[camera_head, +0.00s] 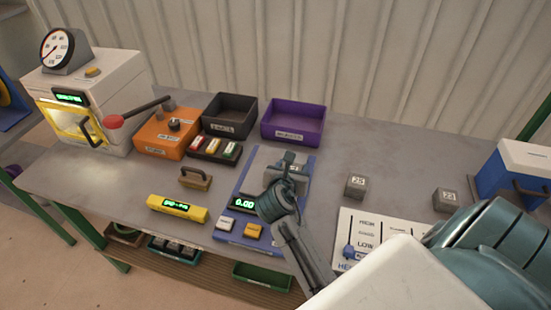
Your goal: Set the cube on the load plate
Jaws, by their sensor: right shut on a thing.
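A blue scale (242,226) stands mid-table with a grey load plate (260,168) at its back. Its green display (243,204) appears to read 0.00. My right gripper (289,174) is over the right part of the plate, shut on a grey cube (299,171). The gripper partly hides the cube, and I cannot tell whether it touches the plate. Two other grey cubes stand to the right: one marked 25 (355,186) and one that seems marked 22 (446,200). My left gripper is not in view.
A black tray (230,128) and a purple tray (293,139) stand behind the scale. An orange box (161,151), a white machine with a red-knobbed lever (114,122) and a yellow display bar (177,208) are left. A white labelled board (366,226) and blue box (490,182) are right.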

